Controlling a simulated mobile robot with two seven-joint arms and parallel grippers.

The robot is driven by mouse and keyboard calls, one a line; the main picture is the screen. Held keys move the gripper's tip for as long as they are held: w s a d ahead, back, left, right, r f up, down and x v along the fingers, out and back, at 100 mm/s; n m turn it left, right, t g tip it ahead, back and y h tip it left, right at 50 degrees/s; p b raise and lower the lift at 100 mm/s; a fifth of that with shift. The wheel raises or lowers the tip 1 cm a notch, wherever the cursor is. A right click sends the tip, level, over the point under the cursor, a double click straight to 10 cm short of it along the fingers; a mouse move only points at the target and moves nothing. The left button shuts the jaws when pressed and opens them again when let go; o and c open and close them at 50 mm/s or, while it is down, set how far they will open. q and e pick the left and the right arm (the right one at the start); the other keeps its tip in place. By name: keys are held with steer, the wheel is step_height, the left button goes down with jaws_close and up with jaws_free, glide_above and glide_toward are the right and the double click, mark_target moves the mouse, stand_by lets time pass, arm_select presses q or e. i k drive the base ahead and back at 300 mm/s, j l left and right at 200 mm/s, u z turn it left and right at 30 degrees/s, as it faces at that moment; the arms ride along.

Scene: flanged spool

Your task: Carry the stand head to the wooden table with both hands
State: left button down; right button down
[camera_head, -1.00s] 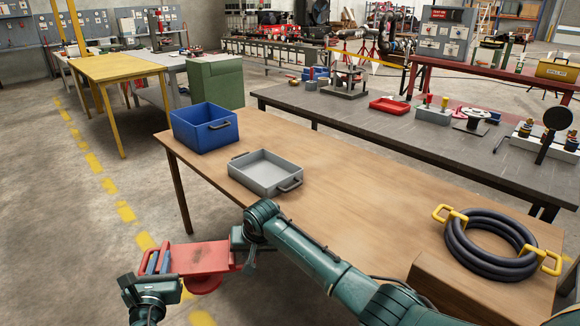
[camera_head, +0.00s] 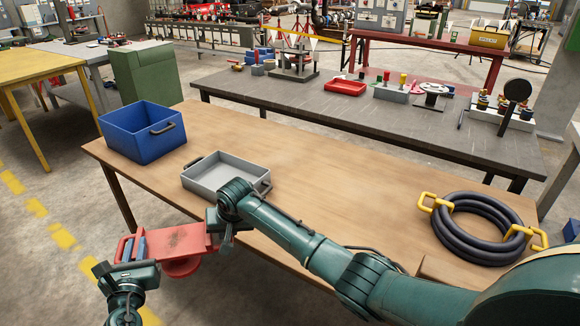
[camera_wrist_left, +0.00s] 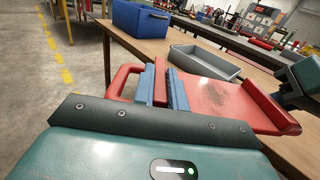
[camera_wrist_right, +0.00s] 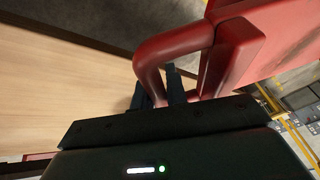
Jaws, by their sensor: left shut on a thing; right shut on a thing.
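The stand head is a red flat plate (camera_head: 178,240) with a loop handle at each end and a round part underneath. It is held roughly level beside the near left edge of the wooden table (camera_head: 345,190), off the tabletop in the picture. My left gripper (camera_head: 133,249) is shut on its left handle; its blue fingers straddle the red bar in the left wrist view (camera_wrist_left: 163,84). My right gripper (camera_head: 222,226) is shut on the other handle, mostly hidden by its arm in the head view. Its dark fingers show at the red loop in the right wrist view (camera_wrist_right: 163,88).
A blue bin (camera_head: 142,132) and a grey tray (camera_head: 215,182) stand on the table's left part. A coiled black hose with yellow handles (camera_head: 482,228) lies at the right. The middle of the tabletop is bare. A grey workbench (camera_head: 340,110) stands behind.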

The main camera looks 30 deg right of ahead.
mark_target(335, 190)
steer(key=i+z, duration=0.15)
steer(key=z, duration=0.35)
steer(key=i+j+z, duration=0.1)
steer(key=z, duration=0.4)
steer(key=i+j+z, duration=0.2)
steer(key=z, duration=0.3)
steer(key=i+j, duration=0.1)
steer(key=i, duration=0.45)
